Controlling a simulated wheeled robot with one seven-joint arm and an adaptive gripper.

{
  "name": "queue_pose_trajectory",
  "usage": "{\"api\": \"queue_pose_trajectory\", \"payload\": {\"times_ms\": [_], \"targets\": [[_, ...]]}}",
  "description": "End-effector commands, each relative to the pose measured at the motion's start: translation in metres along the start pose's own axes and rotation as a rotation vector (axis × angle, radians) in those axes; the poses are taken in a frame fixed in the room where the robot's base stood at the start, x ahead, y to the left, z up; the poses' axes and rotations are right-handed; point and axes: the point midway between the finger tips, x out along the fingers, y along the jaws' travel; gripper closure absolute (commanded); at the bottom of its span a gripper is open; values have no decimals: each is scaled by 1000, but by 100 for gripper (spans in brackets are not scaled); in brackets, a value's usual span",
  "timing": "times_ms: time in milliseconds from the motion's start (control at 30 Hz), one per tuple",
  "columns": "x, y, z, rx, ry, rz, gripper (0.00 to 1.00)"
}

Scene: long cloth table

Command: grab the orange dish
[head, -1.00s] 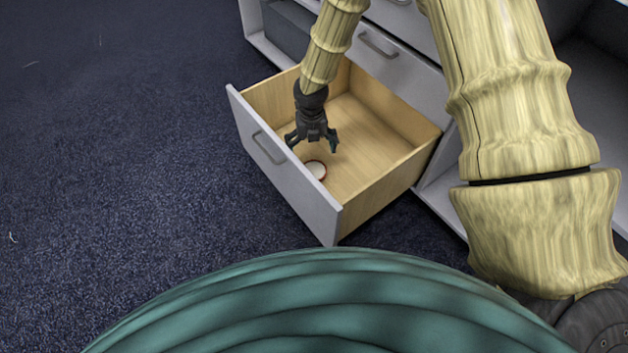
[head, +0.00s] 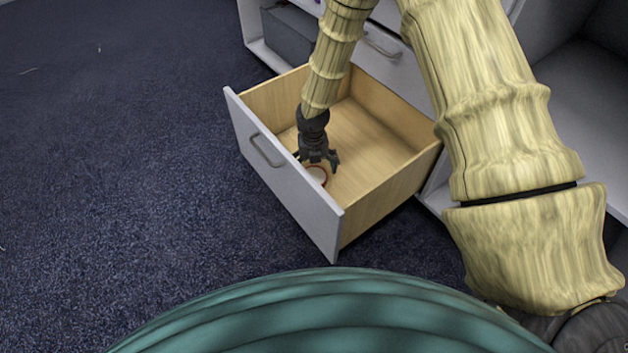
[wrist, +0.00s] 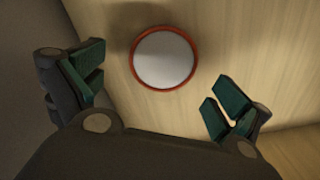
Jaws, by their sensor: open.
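The orange dish is a small round dish (wrist: 164,58) with an orange-red rim and a pale inside. It lies on the wooden floor of an open drawer (head: 375,150). In the head view the dish (head: 317,174) shows near the drawer's front panel, partly hidden by my gripper. My gripper (head: 319,163) points down into the drawer just above the dish. In the wrist view my gripper (wrist: 160,88) has its fingers spread wide, one to each side of the dish and lower in the picture. Nothing is between the fingers.
The drawer's grey front panel (head: 285,175) with its handle (head: 266,151) stands close to the left of my gripper. The drawer's wooden side walls rise around it. The cabinet (head: 400,60) is behind. Dark blue carpet (head: 120,180) lies open to the left.

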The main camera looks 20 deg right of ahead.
Motion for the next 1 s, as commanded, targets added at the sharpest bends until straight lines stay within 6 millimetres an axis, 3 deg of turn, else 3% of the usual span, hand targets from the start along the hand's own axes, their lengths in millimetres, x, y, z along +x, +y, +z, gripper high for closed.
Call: {"api": "queue_pose_trajectory", "payload": {"times_ms": [300, 633, 1000], "targets": [[37, -3, 1, -3, 0, -1, 0], [40, -3, 1, -2, 0, 0, 0], [40, -4, 1, -1, 0, 0, 66]]}}
